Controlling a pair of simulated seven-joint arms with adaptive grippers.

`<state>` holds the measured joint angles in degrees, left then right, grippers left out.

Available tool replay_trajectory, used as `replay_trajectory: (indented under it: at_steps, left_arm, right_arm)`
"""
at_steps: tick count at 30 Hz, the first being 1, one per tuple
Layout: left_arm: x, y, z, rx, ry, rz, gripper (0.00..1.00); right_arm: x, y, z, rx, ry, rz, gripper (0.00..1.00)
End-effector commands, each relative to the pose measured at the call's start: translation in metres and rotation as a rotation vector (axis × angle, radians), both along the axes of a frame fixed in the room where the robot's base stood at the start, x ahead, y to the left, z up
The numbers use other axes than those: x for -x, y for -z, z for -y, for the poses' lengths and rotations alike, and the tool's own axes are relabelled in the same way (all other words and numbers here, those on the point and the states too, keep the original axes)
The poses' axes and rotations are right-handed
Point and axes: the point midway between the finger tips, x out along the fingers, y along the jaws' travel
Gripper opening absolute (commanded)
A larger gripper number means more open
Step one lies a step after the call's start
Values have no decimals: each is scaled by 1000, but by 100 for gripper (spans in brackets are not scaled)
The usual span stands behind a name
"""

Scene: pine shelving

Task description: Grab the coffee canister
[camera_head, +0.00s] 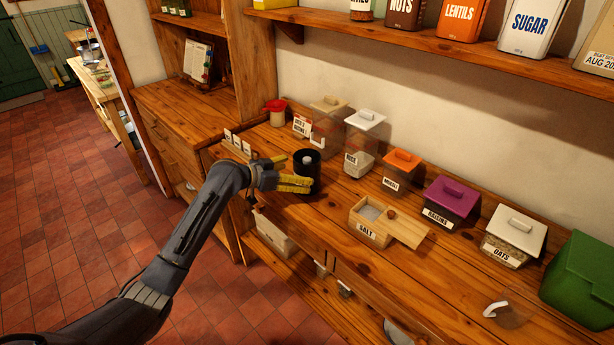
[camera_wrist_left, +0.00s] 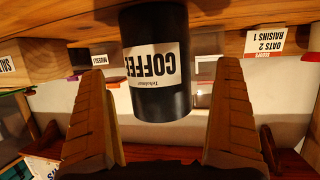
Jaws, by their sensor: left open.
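The coffee canister (camera_head: 308,172) is a black cylinder standing on the wooden counter (camera_head: 345,275). In the left wrist view the canister (camera_wrist_left: 155,85) appears upside down, with a white COFFEE label. My left gripper (camera_head: 302,184) is at the canister's near left side in the head view, its yellow fingers partly in front of it. In the left wrist view the gripper (camera_wrist_left: 165,110) is open, with one finger on each side of the canister and visible gaps. My right gripper is not in view.
Clear bins with lids stand along the wall, including rice (camera_head: 361,150) and an orange-lidded one (camera_head: 400,170). A wooden salt box (camera_head: 368,231) sits right of the canister. A shelf (camera_head: 440,42) hangs above. The counter between canister and salt box is clear.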

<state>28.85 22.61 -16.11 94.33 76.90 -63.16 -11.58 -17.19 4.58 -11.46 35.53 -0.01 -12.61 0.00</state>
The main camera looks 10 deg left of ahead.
Motion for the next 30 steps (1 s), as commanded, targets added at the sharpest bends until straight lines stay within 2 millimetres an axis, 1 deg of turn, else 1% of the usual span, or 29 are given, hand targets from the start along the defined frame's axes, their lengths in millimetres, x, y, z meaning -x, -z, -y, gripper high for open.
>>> replay_trajectory:
  at_steps: [3,10,15,23,26,30]
  left_arm:
    - [-7,3,11,5,2,-1,100]
    - [-23,13,26,3,1,-2,100]
    - [-29,16,31,1,1,-1,100]
    - [-30,17,32,0,0,0,100]
    - [-30,17,32,0,0,0,91]
    - [-30,17,32,1,0,-1,74]
  right_arm:
    - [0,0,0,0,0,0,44]
    - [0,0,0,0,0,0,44]
    - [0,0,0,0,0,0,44]
    - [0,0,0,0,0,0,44]
    - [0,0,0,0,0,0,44]
    - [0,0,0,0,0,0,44]
